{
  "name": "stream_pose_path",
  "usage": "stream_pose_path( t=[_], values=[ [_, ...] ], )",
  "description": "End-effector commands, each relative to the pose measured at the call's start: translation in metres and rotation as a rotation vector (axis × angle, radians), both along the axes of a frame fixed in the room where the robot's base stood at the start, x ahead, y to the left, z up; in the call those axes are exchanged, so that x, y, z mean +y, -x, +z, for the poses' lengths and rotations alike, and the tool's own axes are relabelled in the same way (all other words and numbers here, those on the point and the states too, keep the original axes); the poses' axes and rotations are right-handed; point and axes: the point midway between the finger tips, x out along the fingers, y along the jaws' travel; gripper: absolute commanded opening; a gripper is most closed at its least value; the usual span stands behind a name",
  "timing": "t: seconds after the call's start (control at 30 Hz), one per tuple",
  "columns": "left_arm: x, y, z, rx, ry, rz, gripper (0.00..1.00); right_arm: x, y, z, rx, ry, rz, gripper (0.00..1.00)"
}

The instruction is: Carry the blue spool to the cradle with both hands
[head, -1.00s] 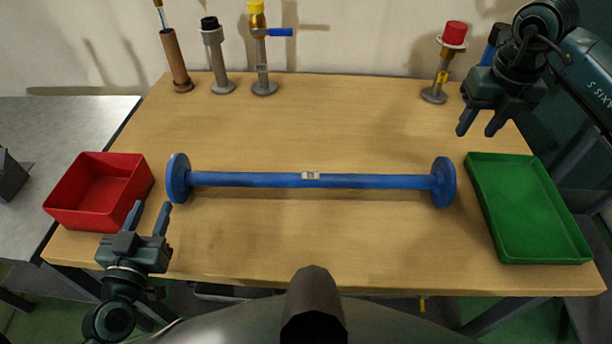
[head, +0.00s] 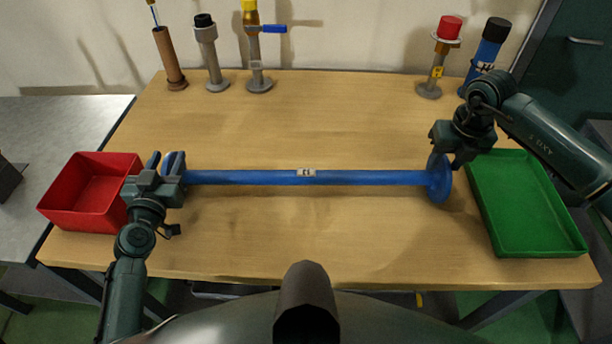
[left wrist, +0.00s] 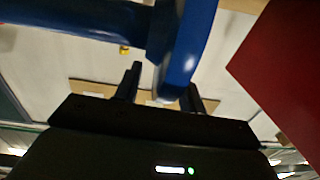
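The blue spool (head: 250,177) lies across the wooden table, a long bar with a round flange at each end. My left gripper (head: 165,165) is at the left flange. In the left wrist view its fingers (left wrist: 163,90) are apart, with the flange (left wrist: 185,50) between them, nearer the right finger; a gap shows on the other side. My right gripper (head: 446,155) is at the top of the right flange (head: 439,187), partly covering it; whether its fingers are closed on the flange is unclear. I cannot make out a cradle in either view.
A red bin (head: 75,213) stands close left of my left gripper. A green tray (head: 535,220) lies just right of the right flange. Several upright fittings, including a red-capped one (head: 437,65), stand along the table's back edge. The table's middle (head: 310,125) is clear.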

Motion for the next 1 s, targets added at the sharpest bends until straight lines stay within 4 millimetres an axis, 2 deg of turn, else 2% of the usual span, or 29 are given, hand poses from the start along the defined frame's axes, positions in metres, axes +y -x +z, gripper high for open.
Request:
stream_pose_path(
  t=[0.3, 0.8, 1.0],
  values=[
    [-0.0001, -0.0023, 0.0002, 0.000, 0.000, 0.000, 0.40, 0.0002, -0.0003, -0.0024, 0.000, 0.000, 0.001, 0.40],
    [-0.0001, -0.0020, 0.0001, 0.000, 0.000, -0.001, 0.00, 0.0001, -0.0003, -0.0020, 0.000, -0.001, 0.000, 0.00],
    [-0.0002, -0.0019, 0.0001, 0.000, 0.000, -0.001, 0.00, 0.0000, -0.0003, -0.0019, 0.000, 0.000, 0.000, 0.00]
  ],
)
